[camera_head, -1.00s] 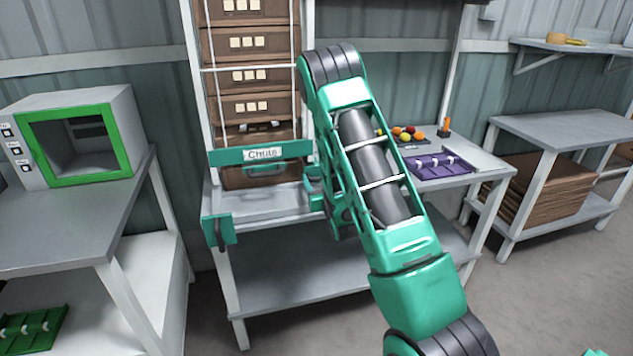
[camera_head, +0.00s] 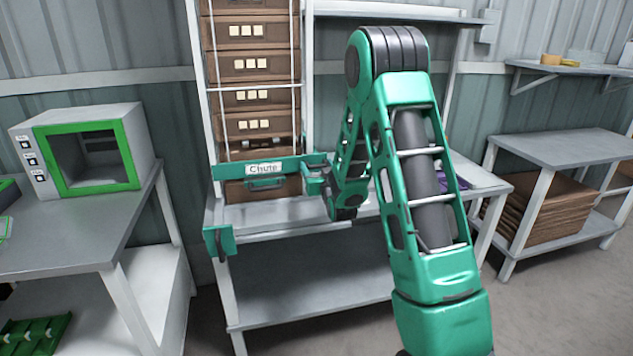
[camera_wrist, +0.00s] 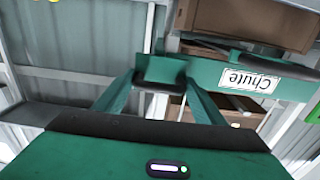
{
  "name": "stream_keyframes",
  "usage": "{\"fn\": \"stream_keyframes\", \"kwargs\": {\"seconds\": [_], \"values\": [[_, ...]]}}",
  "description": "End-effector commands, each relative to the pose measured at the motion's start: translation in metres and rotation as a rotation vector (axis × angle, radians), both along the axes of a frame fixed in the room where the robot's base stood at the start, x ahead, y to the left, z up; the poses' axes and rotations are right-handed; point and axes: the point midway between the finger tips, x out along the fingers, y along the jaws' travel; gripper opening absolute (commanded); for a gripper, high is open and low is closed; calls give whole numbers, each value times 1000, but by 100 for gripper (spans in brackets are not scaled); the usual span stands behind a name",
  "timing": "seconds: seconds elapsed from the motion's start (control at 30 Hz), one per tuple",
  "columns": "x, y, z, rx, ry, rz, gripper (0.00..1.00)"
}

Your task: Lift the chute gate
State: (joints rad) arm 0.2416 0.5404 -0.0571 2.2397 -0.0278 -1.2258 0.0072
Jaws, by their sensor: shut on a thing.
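The chute gate (camera_head: 232,172) is a green crossbar with a white "Chute" label, across the front of the chute frame, low down. It also shows in the wrist view (camera_wrist: 209,72), with its label upside down. My gripper (camera_head: 318,163) is at the gate's right end. In the wrist view, my gripper's two green fingers (camera_wrist: 160,92) close in on a green block at the gate's end and are shut on it. My own arm partly hides the exact contact in the head view.
Brown crates (camera_head: 250,66) are stacked in the chute above and behind the gate. A grey table (camera_head: 285,213) lies below it. A green-framed box (camera_head: 90,150) stands on the left bench. My arm hides much of the table's right part.

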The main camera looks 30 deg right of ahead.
Motion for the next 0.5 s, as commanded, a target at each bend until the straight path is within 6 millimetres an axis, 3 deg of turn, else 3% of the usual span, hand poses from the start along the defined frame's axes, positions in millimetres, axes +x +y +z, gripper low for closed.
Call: {"fn": "stream_keyframes", "kwargs": {"seconds": [0.4,0.43,0.5], "values": [[0,3,9,-1,-2,3,23],[0,3,9,-1,-3,3,66],[0,3,9,0,-2,3,82]]}}
